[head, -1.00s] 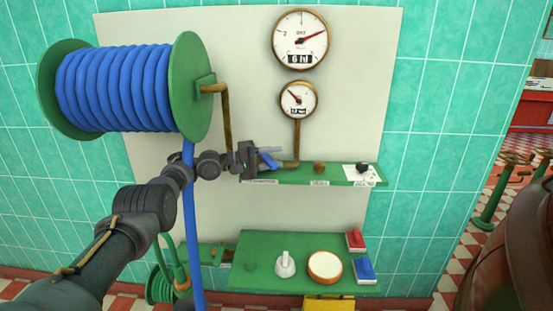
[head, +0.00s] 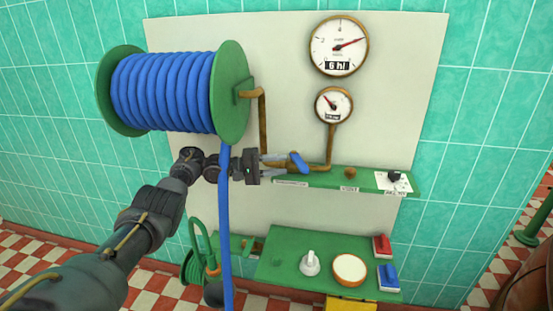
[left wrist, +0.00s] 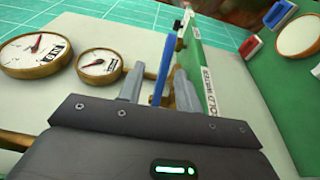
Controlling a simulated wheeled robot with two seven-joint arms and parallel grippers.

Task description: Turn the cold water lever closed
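The blue lever (head: 299,162) sits on the brown pipe above the narrow green shelf. A label reading COLD WATER (left wrist: 211,98) is on the shelf edge near it in the left wrist view. My left gripper (head: 285,161) comes in from the left, with its fingertips at the lever. In the left wrist view, the lever (left wrist: 160,84) stands between the two grey fingers of my left gripper (left wrist: 157,88). The fingers are apart, with a gap visible on each side of the lever. My right gripper is not in view.
A blue hose reel (head: 165,90) is at upper left, its hose hanging across my left arm. Two gauges (head: 338,46) (head: 333,105) are above the shelf (head: 345,182). A lower green table (head: 290,243) holds a white knob, a round dish, and red and blue blocks.

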